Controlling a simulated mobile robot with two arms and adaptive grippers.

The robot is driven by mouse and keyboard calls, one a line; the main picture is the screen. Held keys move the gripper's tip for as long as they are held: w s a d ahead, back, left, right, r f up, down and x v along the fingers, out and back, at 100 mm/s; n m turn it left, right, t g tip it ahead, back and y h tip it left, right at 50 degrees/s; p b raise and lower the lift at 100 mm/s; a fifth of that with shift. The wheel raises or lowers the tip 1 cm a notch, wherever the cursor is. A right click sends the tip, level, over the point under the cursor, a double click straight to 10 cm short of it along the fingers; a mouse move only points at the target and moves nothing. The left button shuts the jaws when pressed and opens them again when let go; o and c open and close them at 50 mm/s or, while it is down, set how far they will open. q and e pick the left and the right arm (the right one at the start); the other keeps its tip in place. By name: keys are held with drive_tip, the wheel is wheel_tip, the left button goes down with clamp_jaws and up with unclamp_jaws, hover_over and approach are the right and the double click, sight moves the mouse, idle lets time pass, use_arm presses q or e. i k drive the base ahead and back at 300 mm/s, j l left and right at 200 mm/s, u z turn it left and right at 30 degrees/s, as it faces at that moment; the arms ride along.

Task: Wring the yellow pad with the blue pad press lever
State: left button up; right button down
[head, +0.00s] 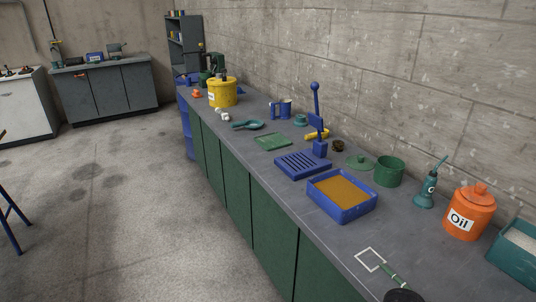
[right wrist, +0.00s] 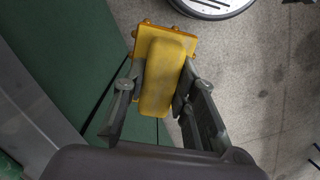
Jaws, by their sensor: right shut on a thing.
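My right gripper (right wrist: 160,82) is shut on the yellow pad (right wrist: 162,85), a rounded yellow block with a flat orange-yellow plate at its far end. In the right wrist view it hangs beside the green cabinet fronts, above the floor. The blue pad press stands on the bench in the head view. Its blue lever (head: 316,100) points up with a ball on top, and its slatted blue plate (head: 302,165) lies in front, bare. Neither gripper shows in the head view, and my left gripper is in no view.
A blue tray (head: 322,204) with orange-brown contents sits just right of the press. A yellow item (head: 317,134) lies partly behind the lever post. A green pot (head: 389,171), oil can (head: 427,188), orange Oil jar (head: 470,214) and white square frame (head: 369,259) are further right. Open floor lies left.

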sight(299, 162)
drive_tip(key=i+j+u, duration=0.45)
drive_tip(key=i+u, duration=0.3)
drive_tip(key=i+j+u, duration=0.1)
drive_tip(key=i+u, duration=0.25)
drive_tip(key=i, duration=1.15)
drive_tip(key=i+z, duration=0.4)
drive_tip(key=i+j+z, duration=0.25)
drive_tip(key=z, duration=0.15)
drive_tip(key=i+j+z, duration=0.1)
drive_tip(key=z, duration=0.3)
drive_tip(key=i+j+z, duration=0.2)
drive_tip(key=z, duration=0.25)
drive_tip(key=i+j+z, duration=0.2)
drive_tip(key=z, duration=0.2)
drive_tip(key=i+j+z, duration=0.15)
drive_tip(key=j+z, duration=0.15)
drive_tip(key=z, duration=0.15)
drive_tip(key=j+z, duration=0.25)
drive_tip(key=z, duration=0.15)
drive_tip(key=i, duration=0.05)
